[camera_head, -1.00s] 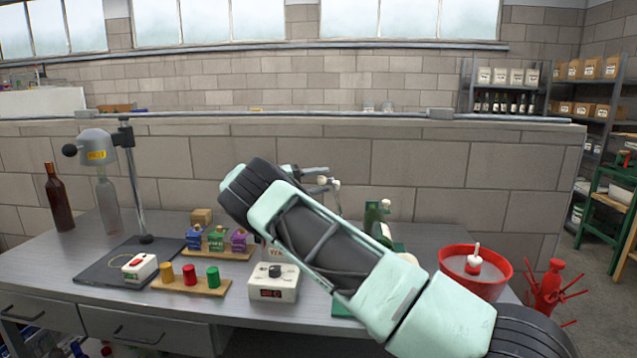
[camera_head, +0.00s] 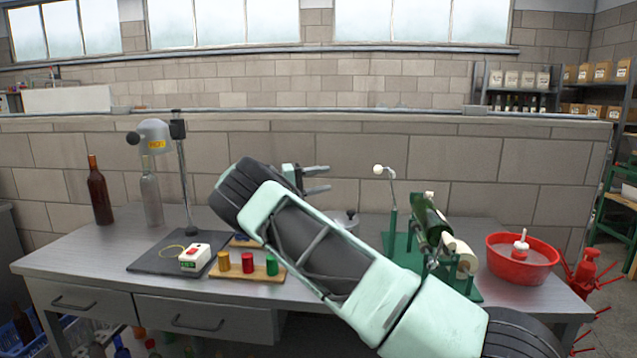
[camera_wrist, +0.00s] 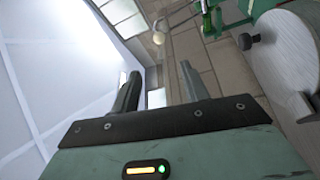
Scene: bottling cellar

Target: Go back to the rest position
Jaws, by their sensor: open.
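My gripper (camera_head: 318,179) is raised above the back of the grey workbench (camera_head: 90,250), in front of the block wall. Its two fingers are apart with nothing between them. In the wrist view my gripper (camera_wrist: 158,88) also shows open and empty, with windows and wall beyond the fingers. My pale green and black arm crosses the middle of the head view and hides part of the bench.
A green stand (camera_head: 405,247) holds a green bottle (camera_head: 427,220) right of my arm, beside a red basin (camera_head: 520,268). At left are a brown bottle (camera_head: 99,195), a clear bottle (camera_head: 152,200), a lamp-like tool (camera_head: 155,137), and a board (camera_head: 235,272) with coloured cylinders.

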